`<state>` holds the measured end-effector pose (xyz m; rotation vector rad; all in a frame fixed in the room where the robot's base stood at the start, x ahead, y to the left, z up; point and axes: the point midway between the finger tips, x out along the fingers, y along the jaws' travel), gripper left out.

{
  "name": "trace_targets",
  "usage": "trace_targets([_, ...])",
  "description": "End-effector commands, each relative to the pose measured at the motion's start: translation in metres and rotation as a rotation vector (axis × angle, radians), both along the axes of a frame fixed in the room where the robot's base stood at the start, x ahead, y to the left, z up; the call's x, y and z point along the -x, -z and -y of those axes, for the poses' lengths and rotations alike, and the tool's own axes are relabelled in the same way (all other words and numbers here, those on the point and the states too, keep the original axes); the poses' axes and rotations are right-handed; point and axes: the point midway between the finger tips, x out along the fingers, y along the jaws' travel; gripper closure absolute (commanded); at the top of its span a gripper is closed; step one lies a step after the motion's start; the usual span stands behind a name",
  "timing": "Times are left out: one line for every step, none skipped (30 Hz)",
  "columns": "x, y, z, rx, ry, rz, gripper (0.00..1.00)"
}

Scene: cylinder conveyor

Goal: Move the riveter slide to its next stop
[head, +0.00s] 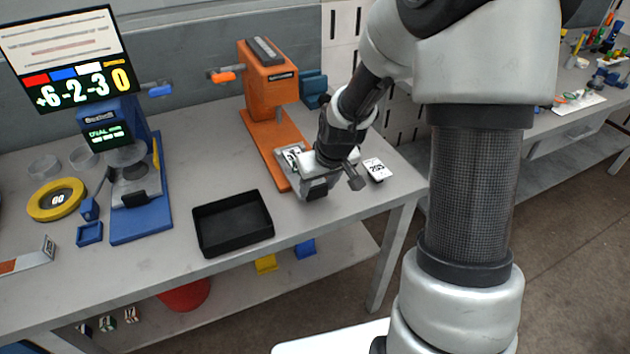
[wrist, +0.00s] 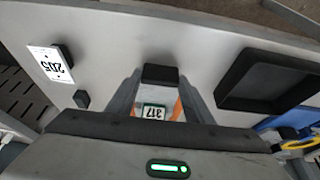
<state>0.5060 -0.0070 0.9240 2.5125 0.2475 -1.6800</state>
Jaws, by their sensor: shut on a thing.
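The orange riveter (head: 268,80) stands at the back of the bench on a long orange base. A white label (head: 292,158) lies over the base's front end and is partly hidden by my gripper. The wrist view shows it as a "317" label (wrist: 153,112) with a green edge, with orange behind it. My gripper (head: 318,188) is down at the front end of the riveter. In the wrist view its fingers are closed on a dark block (wrist: 160,74), seemingly the handle of the riveter slide. The slide's rail and stops are hidden by my gripper.
An empty black tray (head: 232,222) sits left of my gripper. A "205" card (head: 376,168) on a dark block is to the right; it also shows in the wrist view (wrist: 50,63). A blue dial press (head: 130,190) and yellow ring (head: 57,200) stand farther left.

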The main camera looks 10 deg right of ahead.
Motion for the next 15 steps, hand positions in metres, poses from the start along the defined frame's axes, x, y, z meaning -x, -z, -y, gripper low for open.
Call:
trace_targets([0.0031,0.0000,0.0010,-0.001,0.002,-0.001,0.93])
trace_targets([0.0045,0.0001,0.0013,-0.001,0.002,-0.001,0.93])
trace_targets([0.0061,0.0002,0.0015,-0.001,0.002,-0.001,0.93])
trace_targets([0.0072,0.0002,0.0016,-0.001,0.002,-0.001,0.93])
trace_targets([0.0080,0.0002,0.0017,0.000,0.001,-0.001,0.93])
trace_targets([0.0089,0.0003,0.0019,-0.001,0.001,-0.002,0.93])
trace_targets([0.0094,0.0003,0.0019,-0.001,0.001,-0.002,0.93])
trace_targets([0.0099,0.0003,0.0020,-0.001,0.001,-0.002,0.93])
trace_targets([0.0104,0.0004,0.0021,-0.001,0.001,-0.003,0.93])
trace_targets([0.0108,0.0004,0.0021,-0.001,0.001,-0.003,0.93])
trace_targets([0.0109,0.0005,0.0022,-0.001,0.001,-0.004,0.93])
trace_targets([0.0113,0.0005,0.0022,-0.001,0.001,-0.004,0.93])
trace_targets([0.0114,0.0006,0.0023,0.000,0.001,-0.005,0.93])
trace_targets([0.0116,0.0008,0.0023,0.000,0.001,-0.005,0.93])
trace_targets([0.0118,0.0009,0.0024,0.000,0.001,-0.006,0.93])
